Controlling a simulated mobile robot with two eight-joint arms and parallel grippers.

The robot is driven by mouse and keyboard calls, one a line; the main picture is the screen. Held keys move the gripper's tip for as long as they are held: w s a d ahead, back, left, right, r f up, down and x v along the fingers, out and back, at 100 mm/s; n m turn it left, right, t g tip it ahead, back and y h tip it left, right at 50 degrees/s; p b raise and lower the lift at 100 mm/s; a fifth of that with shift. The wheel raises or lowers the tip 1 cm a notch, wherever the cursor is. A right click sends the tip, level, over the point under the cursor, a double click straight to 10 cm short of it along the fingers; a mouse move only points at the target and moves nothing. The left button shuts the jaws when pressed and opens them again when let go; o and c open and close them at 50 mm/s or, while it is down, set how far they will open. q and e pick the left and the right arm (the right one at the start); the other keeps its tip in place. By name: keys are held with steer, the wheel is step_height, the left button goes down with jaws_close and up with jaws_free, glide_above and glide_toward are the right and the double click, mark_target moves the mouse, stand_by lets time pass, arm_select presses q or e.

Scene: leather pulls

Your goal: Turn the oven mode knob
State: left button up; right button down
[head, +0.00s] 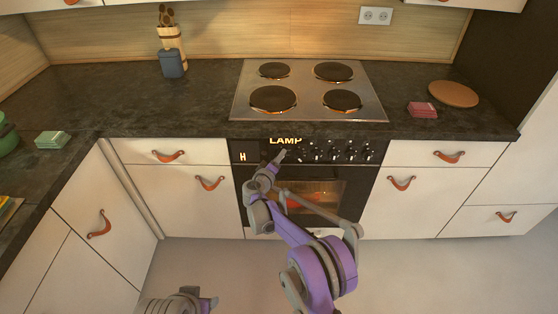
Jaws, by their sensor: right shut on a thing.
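The black oven (360,190) is built in under the hob, with a row of small knobs (333,155) on its control panel. My right gripper (282,156) is at the panel just below the "LAMP" text, left of the visible knobs. It is shut on the oven mode knob, which its fingers mostly hide. The knob's angle cannot be made out. Part of my left arm shows at the bottom edge, but its gripper is not visible.
The hob (309,92) with dark plates lies above the oven. White drawers with leather pulls (168,156) flank it. A blue holder (172,63), a green box (53,139), a red box (422,110) and a round board (453,94) are on the dark counter. The floor is clear.

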steer(key=n+b, duration=0.1)
steer(key=n+t+h+b, duration=0.1)
steer(key=n, duration=0.1)
steer(key=shift+a+f, duration=0.1)
steer(key=shift+f, duration=0.3)
steer(key=shift+n+t+h+b, duration=0.45)
steer(key=shift+n+b, duration=0.25)
steer(key=shift+n, duration=0.5)
steer(key=shift+c, duration=2)
jaws_free()
steer(key=v, duration=1.1)
steer(key=shift+w, duration=0.1)
